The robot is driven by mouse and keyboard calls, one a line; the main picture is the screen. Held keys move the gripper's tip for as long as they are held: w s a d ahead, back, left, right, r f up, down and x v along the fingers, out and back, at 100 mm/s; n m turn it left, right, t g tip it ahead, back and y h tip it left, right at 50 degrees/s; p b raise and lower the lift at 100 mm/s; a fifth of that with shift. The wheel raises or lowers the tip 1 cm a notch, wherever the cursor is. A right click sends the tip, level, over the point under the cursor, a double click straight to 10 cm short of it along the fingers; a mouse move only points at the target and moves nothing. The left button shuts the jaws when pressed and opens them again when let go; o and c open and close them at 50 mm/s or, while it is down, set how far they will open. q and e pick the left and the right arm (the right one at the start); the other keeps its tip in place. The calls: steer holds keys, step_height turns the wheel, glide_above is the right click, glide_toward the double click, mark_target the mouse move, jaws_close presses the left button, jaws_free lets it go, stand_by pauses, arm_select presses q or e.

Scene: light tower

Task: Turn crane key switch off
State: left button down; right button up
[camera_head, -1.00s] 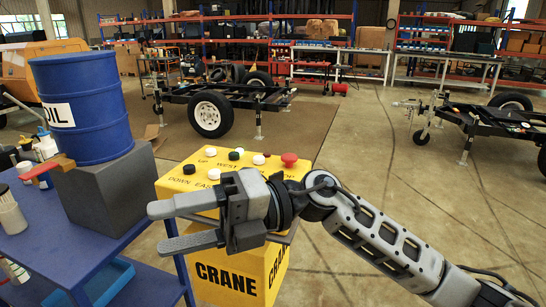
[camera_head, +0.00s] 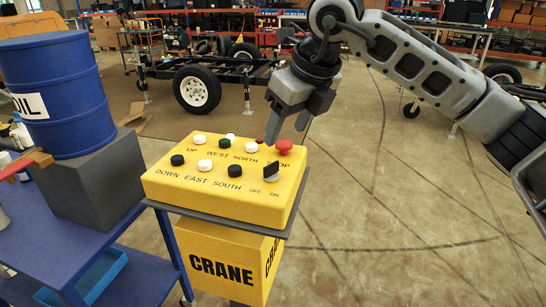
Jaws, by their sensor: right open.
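The yellow crane control box (camera_head: 222,196) stands in the lower middle of the head view, its lettered top facing up. The black key switch (camera_head: 271,172) is at the right end of its top, by the OFF and ON labels. Its black handle slants up to the right. The red STOP button (camera_head: 283,146) is just behind it. My right gripper (camera_head: 287,134) points down over the box's back right corner, open and empty, above and behind the key switch and close to the red button. I cannot tell whether it touches the button. My left gripper is out of view.
Several black and white buttons (camera_head: 205,165) cover the box's left and middle. A blue oil drum (camera_head: 62,92) stands on a grey block (camera_head: 88,183) on a blue cart (camera_head: 105,240) at the left. The floor right of the box is clear.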

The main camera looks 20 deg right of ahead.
mark_target(272, 164)
steer(key=p+x, duration=0.1)
steer(key=x, duration=0.9)
steer(key=shift+r, duration=0.1)
steer(key=shift+c, duration=0.4)
steer(key=c, duration=0.9)
